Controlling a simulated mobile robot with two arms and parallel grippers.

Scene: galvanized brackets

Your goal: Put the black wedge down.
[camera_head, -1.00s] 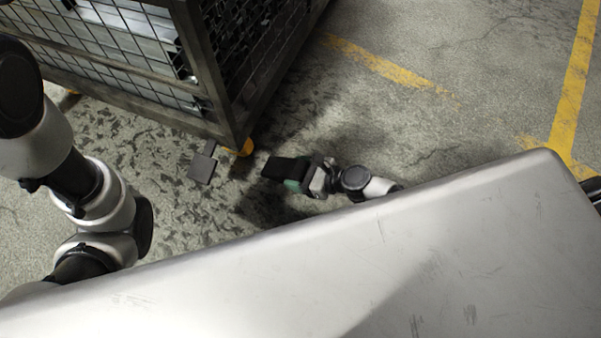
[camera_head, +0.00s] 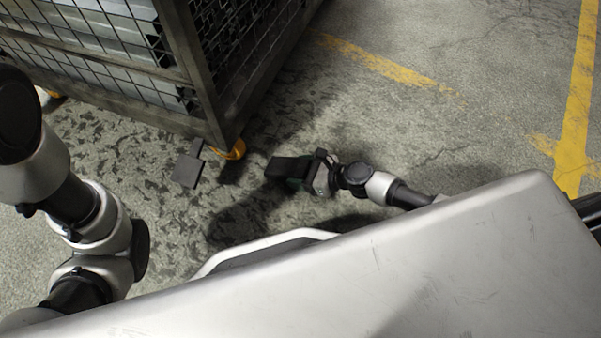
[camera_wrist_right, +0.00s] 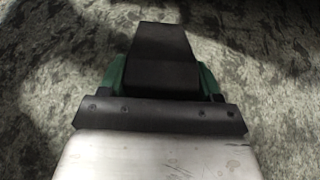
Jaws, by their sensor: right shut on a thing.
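The black wedge (camera_head: 283,167) is in my right gripper (camera_head: 296,182), near the middle of the head view. In the right wrist view the wedge (camera_wrist_right: 163,58) sticks out between the green fingers of the right gripper (camera_wrist_right: 160,76), which are shut on it. The wedge is over the grey floor; I cannot tell how high above it. My left arm (camera_head: 85,220) shows at the left of the head view, but its gripper is hidden or outside the frame.
A wire mesh cage (camera_head: 190,70) holding metal parts stands at the upper left on yellow casters (camera_head: 234,150). A dark flat plate with a narrow tab (camera_head: 187,170) lies on the floor by the near caster. Yellow lines (camera_head: 577,110) mark the floor; the right side is clear.

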